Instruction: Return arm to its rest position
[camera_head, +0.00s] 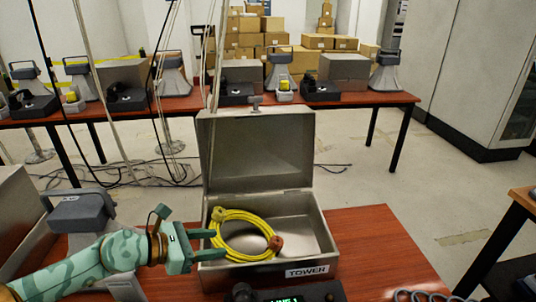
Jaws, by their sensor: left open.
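My left arm comes in from the lower left, and its green camouflage gripper (220,244) is open and empty. Its two fingers point right, over the left side of an open grey metal box (308,269) labelled TOWER. A coiled yellow cable (238,215) with an orange-brown end lies inside the box at its left. The fingertips overlap the coil in the picture; I cannot tell whether they touch it. The lid (260,150) stands up at the back. My right gripper is not in view.
The box stands on a red-brown table (375,245), whose right part is mostly bare. A dark device (290,292) is in front of the box, and a grey horn-like device (82,212) is at left. Hanging cables (165,90) cross the upper left. A back table (385,99) holds several devices.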

